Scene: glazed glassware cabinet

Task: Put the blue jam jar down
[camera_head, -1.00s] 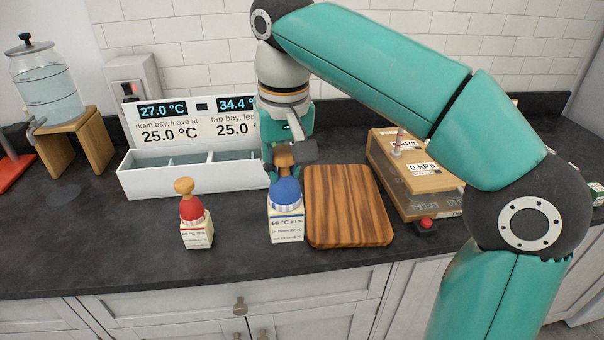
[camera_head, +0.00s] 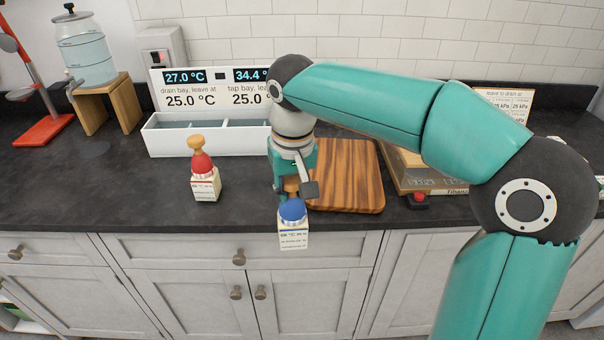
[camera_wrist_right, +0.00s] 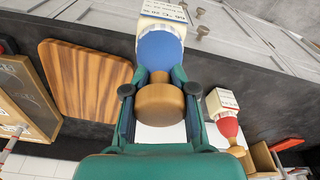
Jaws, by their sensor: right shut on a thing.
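The blue jam jar (camera_head: 293,234) has a white labelled square body, a blue lid and a wooden knob. My right gripper (camera_head: 292,186) is shut on this knob and holds the jar roughly upright below it. In the head view, the jar's base overlaps the cabinet fronts, out past the counter's front edge. In the right wrist view, the wooden knob (camera_wrist_right: 160,103) is between the two fingers, with the blue lid (camera_wrist_right: 160,55) beyond. My left gripper is not in view.
A red-lidded jar (camera_head: 204,183) stands on the dark counter (camera_head: 120,200) to the left. A wooden board (camera_head: 350,178) lies just right of my gripper. A white divided tray (camera_head: 205,143) with temperature displays stands behind. Counter space between red jar and gripper is clear.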

